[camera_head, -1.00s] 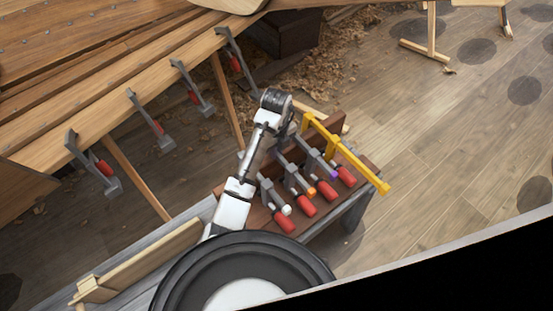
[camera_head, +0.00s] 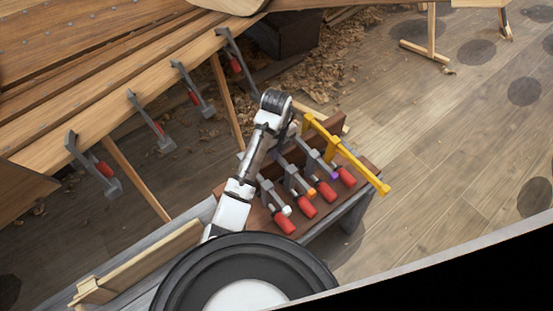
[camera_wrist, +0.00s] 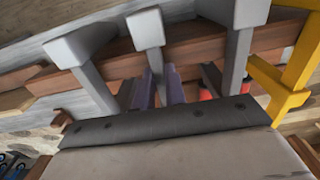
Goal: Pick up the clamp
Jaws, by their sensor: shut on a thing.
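Several grey bar clamps with red handles stand in a row in a wooden rack (camera_head: 334,126). Coloured tips show on some, such as the white-tipped clamp (camera_head: 273,196), the orange-tipped clamp (camera_head: 297,180) and the purple-tipped one (camera_head: 315,160). My gripper is hidden behind my wrist in the head view, at the row's far-left side. In the wrist view, my gripper (camera_wrist: 162,88) is shut on the bar of the middle grey clamp (camera_wrist: 147,30), with other grey clamps (camera_wrist: 80,45) on either side. I cannot tell its tip colour.
A long yellow clamp (camera_head: 350,156) lies across the rack's right end, close to the held clamp's neighbours. More clamps (camera_head: 148,120) hang along the hull's plank edge (camera_head: 100,120) at left. Wood shavings (camera_head: 330,60) lie behind.

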